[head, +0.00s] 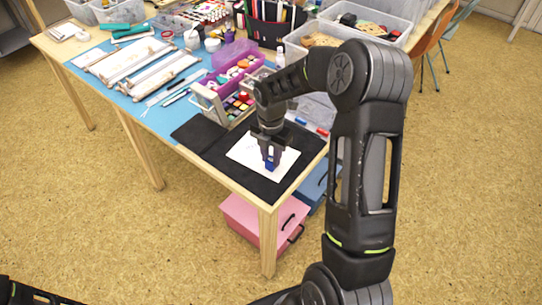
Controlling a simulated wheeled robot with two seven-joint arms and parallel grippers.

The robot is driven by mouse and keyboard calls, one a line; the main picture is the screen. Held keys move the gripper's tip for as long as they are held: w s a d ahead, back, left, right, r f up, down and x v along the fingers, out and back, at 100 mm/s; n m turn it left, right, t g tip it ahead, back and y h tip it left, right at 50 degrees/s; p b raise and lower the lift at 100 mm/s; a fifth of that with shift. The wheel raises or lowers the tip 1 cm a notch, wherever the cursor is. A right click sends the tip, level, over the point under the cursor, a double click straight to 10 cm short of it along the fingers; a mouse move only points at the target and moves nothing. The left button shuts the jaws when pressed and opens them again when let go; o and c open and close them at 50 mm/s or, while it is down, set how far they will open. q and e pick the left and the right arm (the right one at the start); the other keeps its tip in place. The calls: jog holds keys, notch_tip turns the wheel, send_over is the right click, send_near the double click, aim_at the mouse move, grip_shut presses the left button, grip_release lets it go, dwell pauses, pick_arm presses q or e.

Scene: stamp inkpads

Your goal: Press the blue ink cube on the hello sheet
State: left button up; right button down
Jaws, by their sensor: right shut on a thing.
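The white sheet (246,152) lies on a black mat (240,172) at the near right end of the table. My right gripper (271,158) points down over the sheet and is shut on the blue ink cube (270,165). The cube is at or just above the paper; I cannot tell if it touches. Any writing on the sheet is too small to read, and the gripper covers part of the sheet. Of my left arm, only dark parts show at the bottom left edge; its gripper is not in view.
An open case of ink pads (238,102) stands just behind the mat. White rolls and tools lie on a blue mat (150,112) to the left. Clear bins (366,20) stand at the back. A pink drawer box (240,216) sits under the table.

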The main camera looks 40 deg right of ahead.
jog(key=shift+f+b, duration=0.35)
jog(key=shift+f, duration=0.2)
dwell(0.5)
jog(key=shift+s+f, duration=0.1)
dwell(1.3)
jog(key=shift+r+p, duration=0.45)
jog(key=shift+r, duration=0.2)
jog(key=shift+r, duration=0.15)
jog(key=shift+r+p, duration=2)
jog(key=shift+r, duration=0.65)
